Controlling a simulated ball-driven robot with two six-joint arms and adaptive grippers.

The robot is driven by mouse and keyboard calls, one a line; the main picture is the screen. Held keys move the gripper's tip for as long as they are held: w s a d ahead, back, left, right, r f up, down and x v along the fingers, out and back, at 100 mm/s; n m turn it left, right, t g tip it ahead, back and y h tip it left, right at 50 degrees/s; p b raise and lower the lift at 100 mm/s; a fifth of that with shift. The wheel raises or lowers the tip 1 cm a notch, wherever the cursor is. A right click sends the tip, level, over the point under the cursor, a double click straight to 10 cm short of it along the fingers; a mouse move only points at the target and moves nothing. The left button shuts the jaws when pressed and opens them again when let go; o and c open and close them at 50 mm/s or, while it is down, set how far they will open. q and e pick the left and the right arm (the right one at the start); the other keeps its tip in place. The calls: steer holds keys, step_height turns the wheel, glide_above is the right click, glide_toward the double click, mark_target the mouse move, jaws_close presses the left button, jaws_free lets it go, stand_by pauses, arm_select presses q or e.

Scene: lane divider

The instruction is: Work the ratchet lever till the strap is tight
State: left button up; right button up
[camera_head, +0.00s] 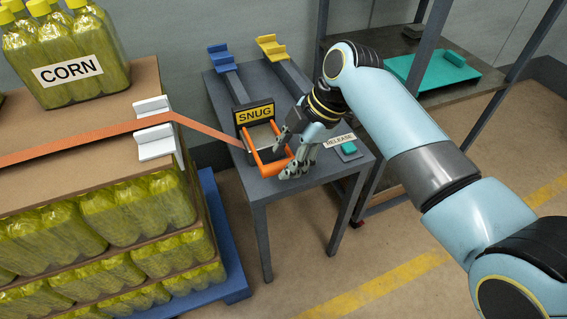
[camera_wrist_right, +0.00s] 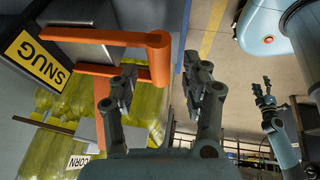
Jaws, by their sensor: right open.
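The orange ratchet lever (camera_head: 274,167) is a U-shaped handle lying low toward the near edge of the grey table. It also shows in the right wrist view (camera_wrist_right: 159,60). The orange strap (camera_head: 110,129) runs from the left over the pallet load to the ratchet and looks fairly straight. A yellow SNUG sign (camera_head: 256,114) stands behind the lever. My right gripper (camera_head: 290,171) is beside the lever's right end, open and empty. In the right wrist view the lever's end lies just beyond its parted fingertips. My left gripper (camera_wrist_right: 262,86) shows small there, fingers apart and empty.
A teal button (camera_head: 349,148) with a RELEASE label sits right of my gripper. Blue (camera_head: 221,57) and yellow (camera_head: 271,46) pieces stand at the table's back. White corner guards (camera_head: 155,143) edge the bottle pallet at left. A shelf with a teal tray (camera_head: 430,72) stands behind.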

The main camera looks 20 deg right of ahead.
steer(key=shift+x, duration=1.05)
steer(key=shift+c, duration=0.3)
jaws_close()
